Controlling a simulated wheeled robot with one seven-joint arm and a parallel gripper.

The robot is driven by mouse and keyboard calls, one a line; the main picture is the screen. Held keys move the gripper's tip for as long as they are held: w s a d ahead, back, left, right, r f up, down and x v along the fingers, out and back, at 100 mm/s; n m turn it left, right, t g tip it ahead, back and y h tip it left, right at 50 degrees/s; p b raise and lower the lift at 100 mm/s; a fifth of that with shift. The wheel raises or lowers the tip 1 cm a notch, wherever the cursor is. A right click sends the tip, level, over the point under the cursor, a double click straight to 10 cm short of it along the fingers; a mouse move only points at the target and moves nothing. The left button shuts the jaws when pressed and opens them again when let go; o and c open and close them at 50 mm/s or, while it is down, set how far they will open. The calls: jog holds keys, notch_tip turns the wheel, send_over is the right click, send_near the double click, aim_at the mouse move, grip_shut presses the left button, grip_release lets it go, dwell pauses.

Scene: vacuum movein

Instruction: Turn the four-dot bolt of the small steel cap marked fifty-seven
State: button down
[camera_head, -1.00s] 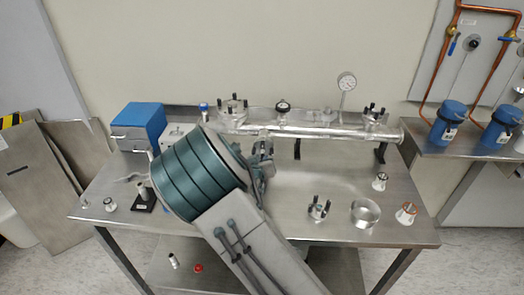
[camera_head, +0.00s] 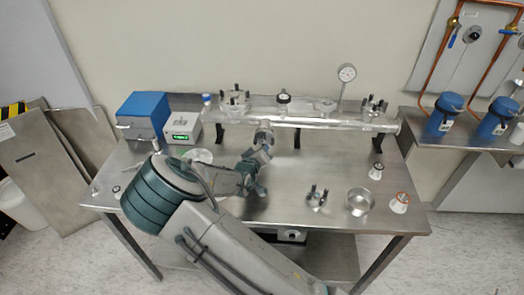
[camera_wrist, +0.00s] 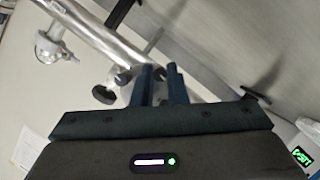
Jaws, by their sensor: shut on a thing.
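In the wrist view a small steel cap (camera_wrist: 127,92) with dark bolt knobs sits beside the steel tube (camera_wrist: 95,30). My gripper (camera_wrist: 160,72) has its two blue fingers close together at the cap's right side, shut on a dark bolt (camera_wrist: 159,74) there. The fingers hide most of this bolt. Its dots and the cap's number cannot be read. In the head view my gripper (camera_head: 264,133) is at the front of the long tube (camera_head: 330,122), left of its middle; my wrist hides the cap there.
Flanges with black bolts sit on the tube at left (camera_head: 234,103) and right (camera_head: 374,106). A bolted flange (camera_head: 317,198), a steel ring (camera_head: 360,202) and two small cones stand on the right of the bench. A blue box (camera_head: 142,115) and a green-display unit (camera_head: 181,130) stand at left.

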jog(key=c, duration=1.4)
grip_release()
jog(key=shift+c, duration=0.2)
jog(key=v, duration=1.4)
jog(key=shift+b, duration=0.45)
jog(key=shift+d, duration=0.1)
